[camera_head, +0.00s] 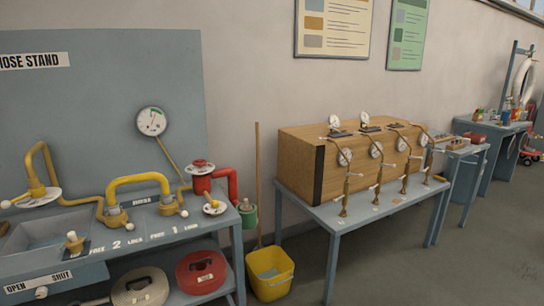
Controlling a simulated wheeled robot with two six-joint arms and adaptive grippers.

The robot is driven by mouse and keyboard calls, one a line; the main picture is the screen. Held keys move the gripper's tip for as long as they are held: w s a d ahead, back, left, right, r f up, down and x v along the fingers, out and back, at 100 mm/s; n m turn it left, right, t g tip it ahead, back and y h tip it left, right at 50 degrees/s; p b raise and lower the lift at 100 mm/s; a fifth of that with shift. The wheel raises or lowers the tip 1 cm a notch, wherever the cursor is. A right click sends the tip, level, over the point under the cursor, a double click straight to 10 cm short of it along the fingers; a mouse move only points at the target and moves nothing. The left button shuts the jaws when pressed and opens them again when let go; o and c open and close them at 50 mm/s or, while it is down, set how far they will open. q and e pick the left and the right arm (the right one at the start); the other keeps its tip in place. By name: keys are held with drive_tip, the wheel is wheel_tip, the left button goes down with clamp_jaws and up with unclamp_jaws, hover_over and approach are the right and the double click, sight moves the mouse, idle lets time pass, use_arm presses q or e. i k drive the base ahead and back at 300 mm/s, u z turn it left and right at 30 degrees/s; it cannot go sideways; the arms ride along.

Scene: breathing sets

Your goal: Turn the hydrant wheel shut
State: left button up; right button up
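A grey-blue hose stand (120,75) fills the left side of the camera_head view, with "HOSE STAND" lettered on its back panel. A red hydrant (203,184) with a bent red pipe stands at the right end of its bench. A small red wheel (200,163) sits on top, above a white disc. A white disc with a yellow centre (214,208) is low at the hydrant's front. Another white disc (38,197) with a yellow handle is at the far left. I cannot tell from the picture how far any wheel is turned. Neither gripper is in view.
A plate reading "OPEN" and "SHUT" (38,284) is on the stand's front. Yellow pipes (140,181) and a gauge (151,121) are above the bench. A yellow bucket (270,275) and a table with a wooden box (300,165) stand to the right.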

sight(201, 162)
drive_tip(key=z, duration=0.75)
drive_tip(key=i, duration=0.85)
drive_tip(key=z, duration=0.5)
drive_tip(key=i, duration=1.15)
drive_tip(key=u, duration=0.8)
drive_tip(key=i, duration=0.8)
drive_tip(key=u, duration=0.75)
